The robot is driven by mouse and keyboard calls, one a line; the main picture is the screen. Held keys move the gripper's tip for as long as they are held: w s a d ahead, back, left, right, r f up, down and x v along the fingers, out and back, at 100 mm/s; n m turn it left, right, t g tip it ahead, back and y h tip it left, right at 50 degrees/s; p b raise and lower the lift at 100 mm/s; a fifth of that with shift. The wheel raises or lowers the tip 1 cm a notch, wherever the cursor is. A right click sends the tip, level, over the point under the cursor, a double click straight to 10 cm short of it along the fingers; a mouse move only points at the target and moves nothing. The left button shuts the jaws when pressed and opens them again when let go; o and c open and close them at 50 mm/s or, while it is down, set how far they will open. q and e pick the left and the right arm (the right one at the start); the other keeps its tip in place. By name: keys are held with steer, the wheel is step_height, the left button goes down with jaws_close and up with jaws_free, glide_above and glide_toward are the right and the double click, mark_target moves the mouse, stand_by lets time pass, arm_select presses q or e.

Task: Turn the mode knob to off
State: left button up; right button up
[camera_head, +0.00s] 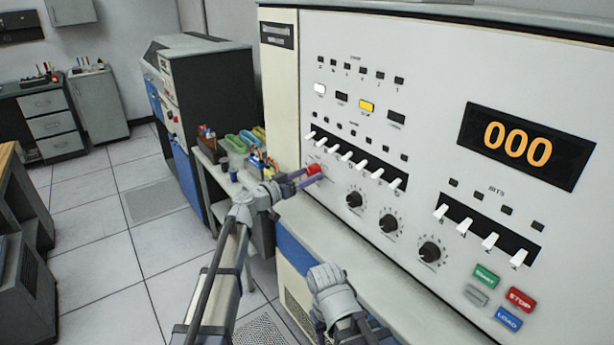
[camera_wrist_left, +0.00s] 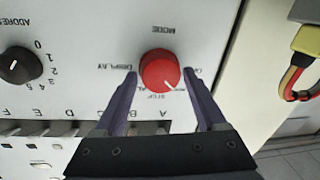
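The red mode knob (camera_head: 314,169) sits at the left edge of the white console panel, and it shows close up in the left wrist view (camera_wrist_left: 159,70). Its white pointer line slants to the lower right there. The printed labels appear upside down: MODE above, DISPLAY to the left, STEP below; a label on the right is partly hidden by a finger. My left gripper (camera_wrist_left: 160,75) is open, with one finger on each side of the knob and narrow gaps visible. My right gripper (camera_head: 332,285) is low in front of the console ledge; its fingers are not clear.
Black knobs (camera_head: 354,199) and a row of white switches (camera_head: 358,163) lie right of the red knob. A display (camera_head: 525,146) reads 000. A cart (camera_head: 225,182) with coloured items stands left of the console. Open tiled floor lies farther left.

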arm_select(q)
steer(key=c, duration=1)
steer(key=n+p, duration=0.1)
steer(key=n, duration=0.2)
steer(key=shift+w+r+n, duration=0.1)
steer(key=shift+r+n, duration=0.05)
steer(key=shift+n, duration=0.25)
steer(key=n+g+p, duration=0.1)
steer(key=n, duration=0.3)
steer(key=shift+a, duration=0.1)
steer(key=shift+n, duration=0.5)
steer(key=o, duration=1.4)
steer(key=shift+c, duration=0.2)
